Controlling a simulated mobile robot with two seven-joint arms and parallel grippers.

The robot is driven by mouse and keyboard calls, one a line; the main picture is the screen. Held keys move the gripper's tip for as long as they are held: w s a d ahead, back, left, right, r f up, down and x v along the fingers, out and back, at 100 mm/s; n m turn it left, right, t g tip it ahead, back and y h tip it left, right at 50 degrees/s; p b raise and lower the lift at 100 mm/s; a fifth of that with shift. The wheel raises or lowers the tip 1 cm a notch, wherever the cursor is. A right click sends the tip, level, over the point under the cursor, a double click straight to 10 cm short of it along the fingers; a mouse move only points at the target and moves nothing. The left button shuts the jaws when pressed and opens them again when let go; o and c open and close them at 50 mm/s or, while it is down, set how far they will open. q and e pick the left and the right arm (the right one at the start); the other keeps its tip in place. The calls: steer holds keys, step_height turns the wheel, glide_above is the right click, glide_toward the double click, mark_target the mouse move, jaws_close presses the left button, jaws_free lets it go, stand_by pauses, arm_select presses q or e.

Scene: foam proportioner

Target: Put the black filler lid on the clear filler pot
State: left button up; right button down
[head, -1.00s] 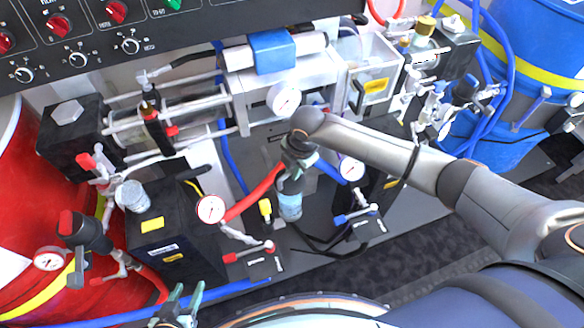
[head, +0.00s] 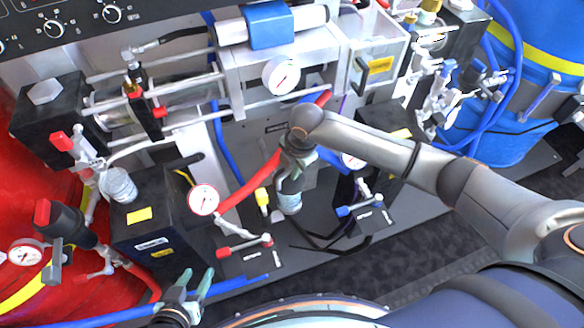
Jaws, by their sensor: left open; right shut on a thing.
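A clear, round pot (head: 289,203) stands low in the middle of the head view, right under my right gripper. My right gripper (head: 291,178) points down and is shut on a dark thing (head: 290,187), which looks like the black filler lid. My wrist and fingers hide most of it. It is right over the pot's top, and I cannot tell whether it touches the rim. My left gripper (head: 196,282) is open and empty at the lower edge, well to the left of the pot.
A black box (head: 160,225) with a gauge (head: 204,200) stands at left. Black cables (head: 318,240) lie in front.

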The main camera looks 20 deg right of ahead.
mark_target(298, 183)
arm_select(q)
steer(key=shift+f, duration=0.25)
arm_select(e)
steer(key=shift+f, duration=0.6)
arm_select(q)
steer(key=shift+s, duration=0.2)
arm_select(e)
steer(key=c, duration=0.8)
jaws_free()
arm_select(q)
steer(key=shift+f, duration=0.1)
steer(key=shift+s+a+r+p, duration=0.1)
steer(key=shift+a+r+p, duration=0.15)
steer(key=shift+r+p, duration=0.35)
steer(key=shift+s+a+r+p, duration=0.1)
steer(key=shift+a+r+p, duration=0.25)
steer(key=shift+p, duration=0.3)
arm_select(e)
steer(key=r, duration=0.4)
steer(key=s+r, duration=0.1)
steer(key=r, duration=0.3)
steer(key=s+d+r, duration=0.1)
steer(key=r, duration=0.3)
steer(key=shift+s+r, duration=0.1)
steer(key=shift+r, duration=0.1)
